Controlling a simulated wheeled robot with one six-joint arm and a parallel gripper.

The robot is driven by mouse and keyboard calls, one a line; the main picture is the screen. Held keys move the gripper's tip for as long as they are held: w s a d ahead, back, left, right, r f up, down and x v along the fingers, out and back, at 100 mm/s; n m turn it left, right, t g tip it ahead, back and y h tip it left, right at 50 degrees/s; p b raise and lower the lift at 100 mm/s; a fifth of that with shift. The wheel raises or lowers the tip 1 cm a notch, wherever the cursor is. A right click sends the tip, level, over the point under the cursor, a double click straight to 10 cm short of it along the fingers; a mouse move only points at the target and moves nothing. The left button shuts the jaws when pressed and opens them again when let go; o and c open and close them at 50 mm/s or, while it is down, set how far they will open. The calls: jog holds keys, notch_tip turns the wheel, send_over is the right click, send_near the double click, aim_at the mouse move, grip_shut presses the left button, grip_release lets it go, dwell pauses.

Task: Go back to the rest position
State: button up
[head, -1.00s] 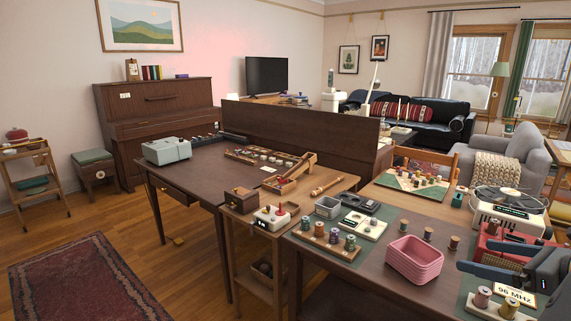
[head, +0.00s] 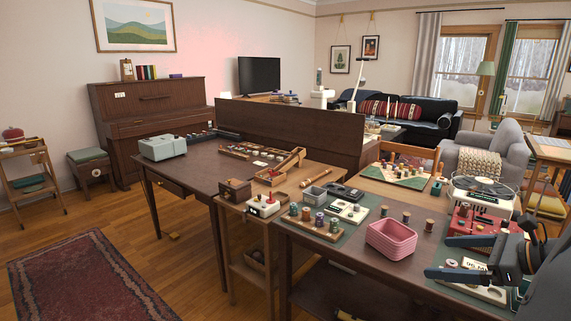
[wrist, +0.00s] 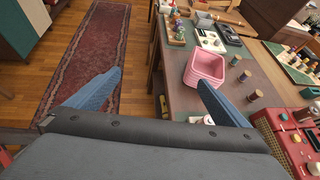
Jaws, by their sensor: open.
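My gripper (head: 440,258) is at the lower right of the head view, above the right end of the front table (head: 340,262). In the wrist view my gripper (wrist: 158,95) has its two blue fingers spread wide apart with nothing between them. The left finger lies over the floor and rug in that view, the right one over the table's edge. Part of my arm hides the table's right end in the head view.
A pink basket (head: 391,240) stands on the front table, with several thread spools around it. A red radio (head: 472,224) and a record player (head: 483,193) are close behind my gripper. A red rug (head: 88,276) lies on open floor at left.

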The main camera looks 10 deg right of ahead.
jog(key=s+a+f+n+g+h+b, duration=0.1)
jog(key=a+n+g, duration=0.4)
jog(key=a+n, duration=0.9)
jog(key=s+a+f+n+g+h+b, duration=0.2)
jog(key=s+a+f+n+g+h, duration=0.1)
jog(key=a+n, duration=1.2)
jog(key=f+g+h, duration=0.1)
jog(key=g+h, duration=0.1)
jog(key=shift+s+a+f+g+b, duration=0.25)
jog(key=shift+f+g+b, duration=0.05)
jog(key=shift+f, duration=0.1)
